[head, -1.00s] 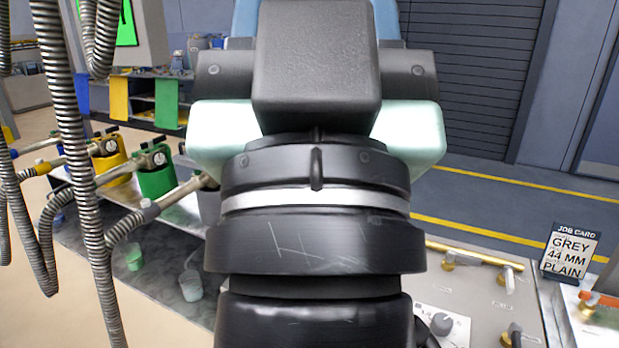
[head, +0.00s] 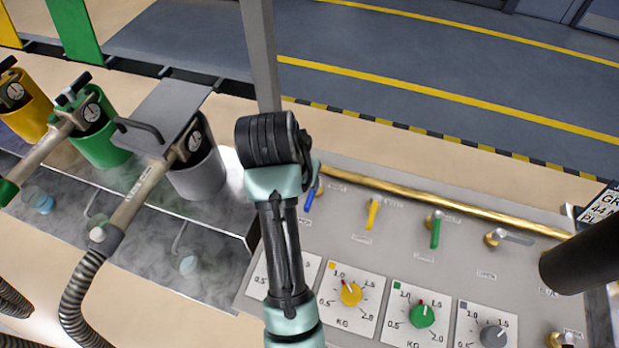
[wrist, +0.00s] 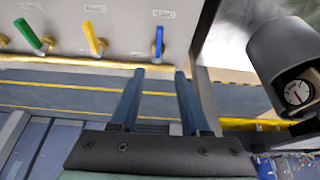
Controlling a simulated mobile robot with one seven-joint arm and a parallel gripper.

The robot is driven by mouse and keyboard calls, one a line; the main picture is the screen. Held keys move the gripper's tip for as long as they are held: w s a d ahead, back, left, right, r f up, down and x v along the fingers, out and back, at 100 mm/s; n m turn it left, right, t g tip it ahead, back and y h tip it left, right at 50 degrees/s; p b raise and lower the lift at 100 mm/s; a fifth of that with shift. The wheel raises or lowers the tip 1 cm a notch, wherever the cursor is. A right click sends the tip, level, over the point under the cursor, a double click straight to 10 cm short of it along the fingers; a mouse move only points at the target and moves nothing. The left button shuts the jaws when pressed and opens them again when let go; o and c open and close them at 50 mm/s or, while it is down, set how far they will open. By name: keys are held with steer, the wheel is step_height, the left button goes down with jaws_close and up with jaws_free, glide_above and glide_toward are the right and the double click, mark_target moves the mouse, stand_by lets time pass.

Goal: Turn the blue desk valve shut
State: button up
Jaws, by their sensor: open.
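The blue valve (head: 311,199) is a small blue lever on a brass fitting at the left end of the panel's row. In the head view it shows just right of my arm and points toward the panel's near side. In the wrist view the blue lever (wrist: 158,41) stands upright in the picture, just above the gap between my fingertips. My gripper (wrist: 160,74) is open and empty, its fingers apart and pointing toward the panel edge. The lever is beyond the tips, not between them. In the head view my fingers are hidden behind my arm.
Yellow (head: 373,213), green (head: 435,230) and grey (head: 515,238) valves continue the row; the grey lever lies crosswise. A brass pipe (head: 430,200) runs along the panel's far edge. Dials line the near side. A grey canister (head: 200,175) stands left of the panel.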

mark_target(311, 195)
steer(key=x, duration=0.8)
steer(key=p+x, duration=0.1)
steer(key=x, duration=0.3)
steer(key=shift+s+d+f, duration=0.15)
steer(key=shift+s+f, duration=0.05)
steer(key=shift+f, duration=0.3)
jaws_close()
stand_by(0.7)
